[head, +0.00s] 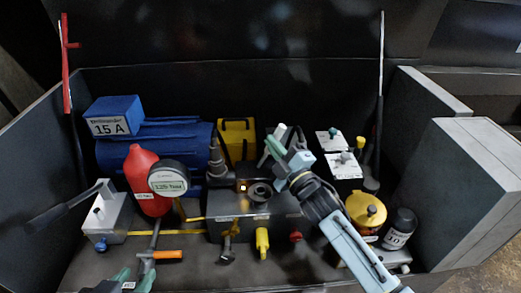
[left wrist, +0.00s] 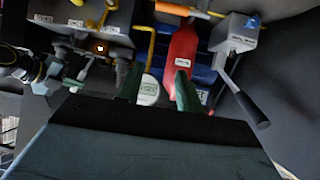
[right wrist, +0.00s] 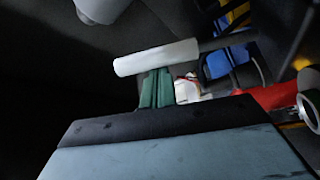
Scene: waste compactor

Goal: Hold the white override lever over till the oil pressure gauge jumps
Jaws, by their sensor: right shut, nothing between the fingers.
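The white override lever (head: 277,134) stands up behind the dark valve block, slightly tilted. Its white cylindrical grip (right wrist: 155,57) lies across the right wrist view. My right gripper (head: 277,147) is shut and empty, its green fingertips close against the side of the grip; actual contact is hard to tell. The round gauge (head: 169,178) has a white face with small print like "125 bar"; it also shows in the left wrist view (left wrist: 148,90). My left gripper (head: 135,277) is open and empty at the bottom edge of the head view, near an orange-handled tool.
A red bottle (head: 143,172) and a grey box with a black-handled lever (head: 102,215) stand left of the gauge. A blue motor (head: 150,145) is behind. A yellow-capped canister (head: 366,210) stands right of my right arm. Bin walls enclose everything.

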